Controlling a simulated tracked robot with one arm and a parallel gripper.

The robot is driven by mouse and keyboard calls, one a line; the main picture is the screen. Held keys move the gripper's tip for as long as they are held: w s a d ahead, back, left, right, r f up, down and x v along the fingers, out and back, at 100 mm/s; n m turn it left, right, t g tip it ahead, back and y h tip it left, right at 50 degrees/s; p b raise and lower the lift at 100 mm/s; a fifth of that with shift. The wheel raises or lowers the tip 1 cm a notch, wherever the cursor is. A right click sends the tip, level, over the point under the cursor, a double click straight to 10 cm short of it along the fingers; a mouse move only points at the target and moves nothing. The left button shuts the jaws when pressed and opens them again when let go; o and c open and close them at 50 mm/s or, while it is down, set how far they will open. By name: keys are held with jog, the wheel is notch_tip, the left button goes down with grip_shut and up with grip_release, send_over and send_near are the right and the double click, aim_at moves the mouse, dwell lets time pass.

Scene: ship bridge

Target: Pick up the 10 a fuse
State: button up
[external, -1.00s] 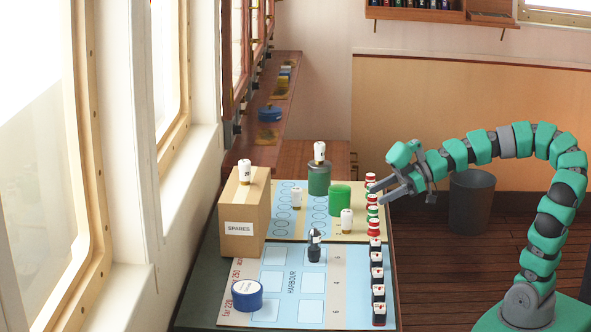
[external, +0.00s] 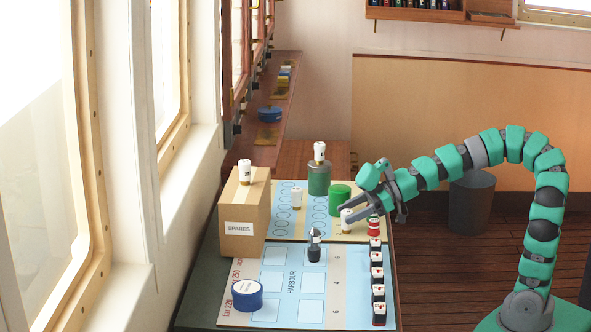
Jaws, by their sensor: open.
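Several white fuses with dark caps or marks are in the external view; their ratings are too small to read, so I cannot tell which is the 10 A fuse. One fuse (external: 346,221) stands on the board by my gripper (external: 357,222). My gripper is open, its fingers reaching left and down over or beside that fuse; the exact depth is unclear. Another fuse (external: 296,198) stands further left on the board. One fuse (external: 245,172) stands on the SPARES box (external: 257,235), and one (external: 319,153) on a dark green cylinder (external: 319,180).
A green cylinder (external: 340,198) stands just behind my gripper. A red-and-white piece (external: 374,226) and a row of black-and-white pieces (external: 377,275) line the right edge. A dark figure (external: 314,246) and blue tape roll (external: 247,295) stand on the harbour chart (external: 284,311).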

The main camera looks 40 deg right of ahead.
jog(key=shift+w+a+f, duration=0.25)
jog(key=shift+w+a, duration=0.05)
jog(key=shift+a, duration=0.25)
jog(key=c, duration=1.1)
jog(key=shift+o, duration=0.2)
